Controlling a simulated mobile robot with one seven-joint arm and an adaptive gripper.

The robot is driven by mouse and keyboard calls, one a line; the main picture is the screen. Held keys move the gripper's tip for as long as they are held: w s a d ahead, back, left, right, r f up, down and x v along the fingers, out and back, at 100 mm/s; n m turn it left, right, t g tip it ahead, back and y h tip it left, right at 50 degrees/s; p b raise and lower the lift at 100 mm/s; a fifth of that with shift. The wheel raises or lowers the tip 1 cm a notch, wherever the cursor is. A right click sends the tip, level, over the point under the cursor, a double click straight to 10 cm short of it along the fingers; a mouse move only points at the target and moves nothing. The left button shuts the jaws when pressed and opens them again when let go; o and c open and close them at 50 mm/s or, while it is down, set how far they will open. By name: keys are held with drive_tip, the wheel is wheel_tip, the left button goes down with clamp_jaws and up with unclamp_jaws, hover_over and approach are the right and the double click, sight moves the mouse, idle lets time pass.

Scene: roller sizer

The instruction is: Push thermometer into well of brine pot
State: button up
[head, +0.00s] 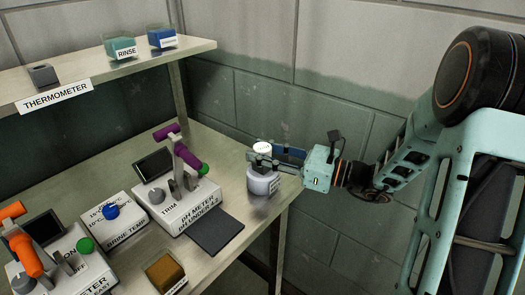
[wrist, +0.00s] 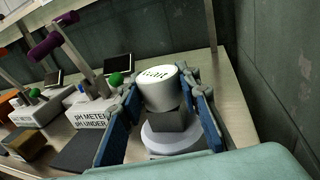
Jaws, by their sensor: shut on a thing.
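My gripper (head: 268,156) is at the right end of the bench, directly over the brine pot. It is shut on the thermometer (head: 263,147), a grey cylinder with a white top. In the wrist view the thermometer (wrist: 160,88) is between the two blue-padded fingers, with green lettering on its top. The brine pot (head: 263,184) is a pale round jar with a label, standing on the bench. In the wrist view a dark grey block shows between the thermometer and the pale pot rim (wrist: 172,146). The thermometer's lower end and the well opening are hidden.
The pH meter (head: 178,205) and a dark flat pad (head: 216,231) are left of the pot. A brine temperature box (head: 112,220) and an amber container (head: 165,273) are further left. The shelf (head: 120,72) holds a grey holder (head: 42,75). The wall is close behind.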

drive_tip(key=o, duration=1.2)
drive_tip(key=shift+o, duration=0.2)
drive_tip(key=v, duration=1.2)
drive_tip(key=shift+a, duration=0.15)
